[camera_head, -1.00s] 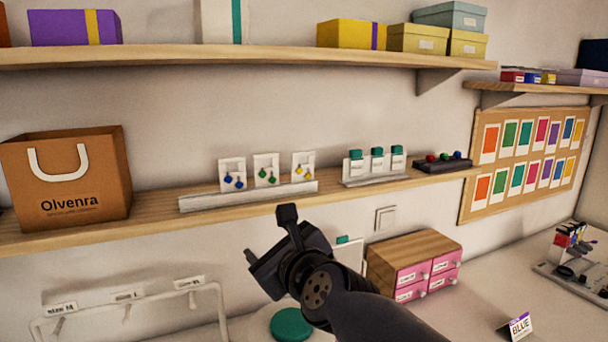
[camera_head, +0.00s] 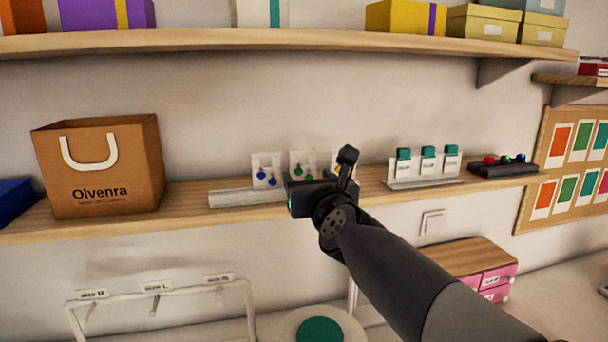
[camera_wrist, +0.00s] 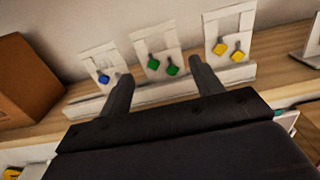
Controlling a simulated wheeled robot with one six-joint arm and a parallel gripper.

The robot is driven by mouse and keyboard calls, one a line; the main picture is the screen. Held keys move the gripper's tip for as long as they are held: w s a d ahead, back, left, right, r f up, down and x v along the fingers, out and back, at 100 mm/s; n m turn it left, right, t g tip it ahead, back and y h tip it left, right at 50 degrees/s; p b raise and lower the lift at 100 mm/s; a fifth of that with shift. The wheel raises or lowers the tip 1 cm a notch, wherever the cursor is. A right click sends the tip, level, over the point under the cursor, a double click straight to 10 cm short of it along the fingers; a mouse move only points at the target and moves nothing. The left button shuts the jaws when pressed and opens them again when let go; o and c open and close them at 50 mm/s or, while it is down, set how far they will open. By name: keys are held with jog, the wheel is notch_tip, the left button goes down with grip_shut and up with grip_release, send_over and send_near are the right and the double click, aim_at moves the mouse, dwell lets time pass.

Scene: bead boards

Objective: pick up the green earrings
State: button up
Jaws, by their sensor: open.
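The green earrings (camera_wrist: 163,67) hang on a white card (camera_wrist: 152,45) in the middle of a row of three cards on the shelf. In the wrist view they show between the two fingers of my gripper (camera_wrist: 160,88), a little beyond the fingertips. My gripper is open and empty. In the head view my gripper (camera_head: 325,185) is in front of the shelf and partly hides the green earrings' card (camera_head: 301,160). The blue earrings (camera_wrist: 104,78) are on the left card, with one partly hidden by a finger. The yellow earrings (camera_wrist: 229,53) are on the right card.
A white ledge (camera_head: 232,198) runs along the front of the cards. A brown Olvenra bag (camera_head: 105,165) stands to the left on the shelf (camera_head: 185,215). A second card holder (camera_head: 425,180) and a dark tray (camera_head: 505,169) stand to the right. A higher shelf (camera_head: 280,40) is above.

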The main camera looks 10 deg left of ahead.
aim_at(304, 169)
jog(key=shift+f+x, duration=0.1)
jog(key=shift+x, duration=1.1)
jog(key=shift+f+x, duration=0.15)
jog(key=shift+x, duration=1)
jog(key=c, duration=1)
jog(key=shift+r+p, duration=0.15)
jog(key=shift+p, duration=0.15)
jog(key=shift+r+p, duration=0.35)
jog(key=shift+r, duration=0.1)
notch_tip(304, 169, up, 3)
jog(key=shift+f+p, duration=0.1)
jog(key=shift+p, duration=1.05)
jog(key=shift+f+p+v, duration=0.15)
jog(key=shift+p+v, duration=0.05)
jog(key=shift+v, duration=4.3)
jog(key=shift+f+p+v, duration=0.1)
jog(key=shift+p+v, duration=0.05)
jog(key=shift+v, duration=4.35)
